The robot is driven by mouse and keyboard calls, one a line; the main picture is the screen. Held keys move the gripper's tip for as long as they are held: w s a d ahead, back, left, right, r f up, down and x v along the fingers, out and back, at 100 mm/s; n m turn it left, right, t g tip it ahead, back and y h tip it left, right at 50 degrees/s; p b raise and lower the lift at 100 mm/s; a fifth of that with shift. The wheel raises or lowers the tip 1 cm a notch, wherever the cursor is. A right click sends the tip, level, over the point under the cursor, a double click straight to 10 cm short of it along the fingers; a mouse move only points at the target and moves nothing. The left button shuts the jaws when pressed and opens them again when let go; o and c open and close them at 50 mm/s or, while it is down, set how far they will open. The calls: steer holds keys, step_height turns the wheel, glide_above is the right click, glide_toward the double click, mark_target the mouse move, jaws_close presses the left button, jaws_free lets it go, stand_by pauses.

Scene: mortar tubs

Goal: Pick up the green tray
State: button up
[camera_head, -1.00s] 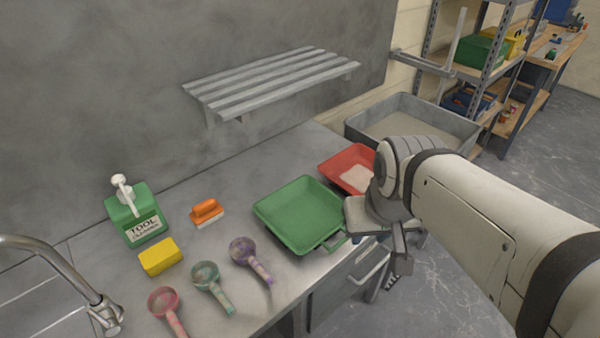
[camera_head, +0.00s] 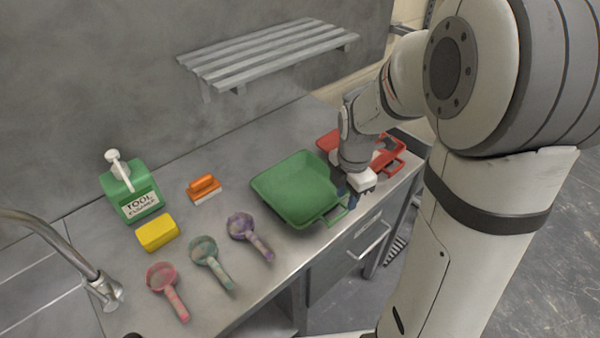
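The green tray (camera_head: 290,186) lies flat on the metal counter, with a loop handle (camera_head: 336,214) at its front right corner. My gripper (camera_head: 354,200) is at the tray's right edge, close to that handle, pointing down. Its fingers are small and dark here, and I cannot tell whether they are open or shut or whether they touch the tray. My wrist hides part of the tray's right side and part of the red tray (camera_head: 391,164) behind it.
Left of the tray are three scoops (camera_head: 240,228), an orange brush (camera_head: 203,188), a yellow sponge (camera_head: 158,232) and a green tool cleaner bottle (camera_head: 130,188). A slatted rack (camera_head: 268,56) is on the wall above. A faucet (camera_head: 60,255) stands at the left. The counter edge is in front.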

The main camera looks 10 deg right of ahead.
mark_target(341, 214)
steer(key=f+n, duration=0.1)
steer(key=f, duration=0.5)
steer(key=w+f+n+p, duration=0.1)
steer(key=f, duration=0.3)
steer(key=shift+w+a+n, duration=0.1)
steer(key=shift+a+n, duration=0.05)
steer(key=shift+n, duration=0.15)
jaws_close()
steer(key=shift+r, duration=0.1)
